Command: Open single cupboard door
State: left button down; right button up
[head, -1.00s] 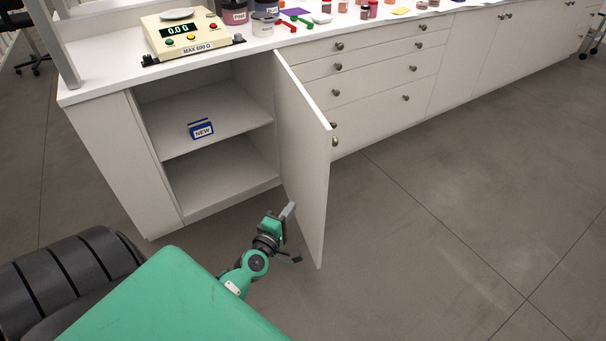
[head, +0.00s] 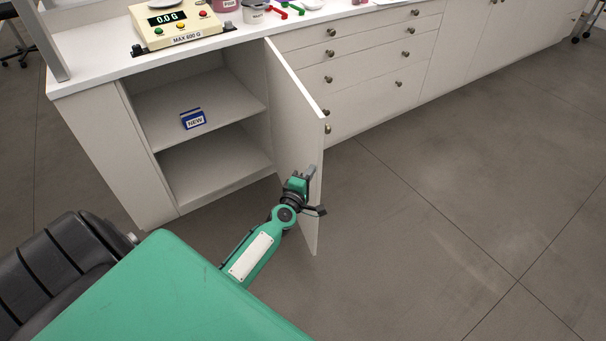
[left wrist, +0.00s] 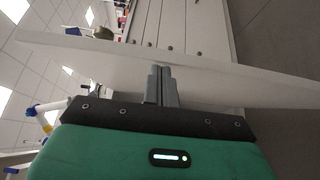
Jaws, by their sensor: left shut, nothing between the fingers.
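The white cupboard door (head: 292,116) stands wide open, hinged on the right side of the cupboard opening and swung out into the room. Its round knob (head: 327,129) shows at the free edge. The cupboard (head: 200,140) has an upper and a lower compartment, both in plain view. My left gripper (head: 311,172) is at the lower part of the door's inner face, close to its free edge. In the left wrist view its fingers (left wrist: 162,72) are together with nothing between them, tips at the door panel (left wrist: 215,75); contact is not certain. My right gripper is out of view.
A small blue box marked NEW (head: 193,119) sits on the cupboard's middle shelf (head: 220,92). A scale (head: 175,22) and jars (head: 255,12) stand on the worktop above. Drawers (head: 365,75) lie right of the door. The floor (head: 430,200) to the right is clear.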

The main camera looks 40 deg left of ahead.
pick_arm(q)
jog(key=shift+d, duration=0.1)
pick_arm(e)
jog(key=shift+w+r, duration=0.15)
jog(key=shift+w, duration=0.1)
pick_arm(q)
jog(key=w+d+y, duration=0.1)
jog(key=w+d, duration=0.3)
jog(key=w, duration=0.3)
jog(key=w+d+n+y+b, duration=0.1)
jog(key=w+d, duration=0.3)
jog(key=w, duration=0.3)
jog(key=shift+d+n+g, duration=0.25)
jog(key=shift+n+g, duration=0.05)
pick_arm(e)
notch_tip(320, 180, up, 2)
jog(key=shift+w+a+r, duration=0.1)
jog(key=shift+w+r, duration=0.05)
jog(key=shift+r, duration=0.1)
pick_arm(q)
jog(key=shift+s, duration=0.1)
